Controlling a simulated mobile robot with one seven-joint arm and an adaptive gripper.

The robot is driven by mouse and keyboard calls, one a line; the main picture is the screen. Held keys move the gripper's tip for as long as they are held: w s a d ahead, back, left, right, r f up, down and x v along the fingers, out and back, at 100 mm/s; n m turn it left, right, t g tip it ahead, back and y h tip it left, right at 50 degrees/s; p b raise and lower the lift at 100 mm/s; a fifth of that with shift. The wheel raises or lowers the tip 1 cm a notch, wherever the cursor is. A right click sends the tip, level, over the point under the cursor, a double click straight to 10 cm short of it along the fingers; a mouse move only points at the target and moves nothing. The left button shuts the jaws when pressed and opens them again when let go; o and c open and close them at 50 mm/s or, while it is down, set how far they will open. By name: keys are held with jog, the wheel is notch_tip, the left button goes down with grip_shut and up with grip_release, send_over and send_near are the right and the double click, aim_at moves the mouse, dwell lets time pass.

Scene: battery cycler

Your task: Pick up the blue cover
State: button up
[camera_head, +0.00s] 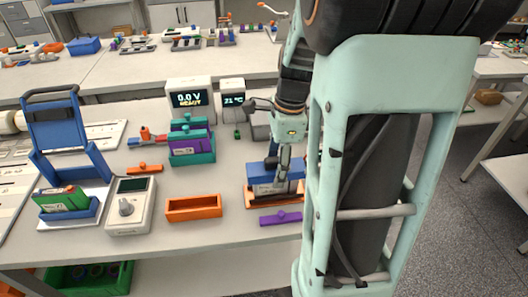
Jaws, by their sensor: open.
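A blue cover (262,172) lies on top of a grey block (268,187) in an orange-edged tray (250,203), right of the middle of the bench. My gripper (282,174) points down at the cover's right part, with its fingers at or just in front of it. The gripper is open. I cannot tell whether the fingers touch the cover. My arm hides what lies to the right of the tray.
A purple bar (280,218) lies in front of the tray. An empty orange tray (193,207) and a white meter (131,206) stand to the left. Behind are a teal holder with purple packs (191,145) and two displays (190,98). A blue frame (62,133) stands far left.

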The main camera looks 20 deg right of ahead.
jog(key=c, duration=1.3)
jog(key=shift+c, duration=0.3)
jog(key=shift+r, duration=0.15)
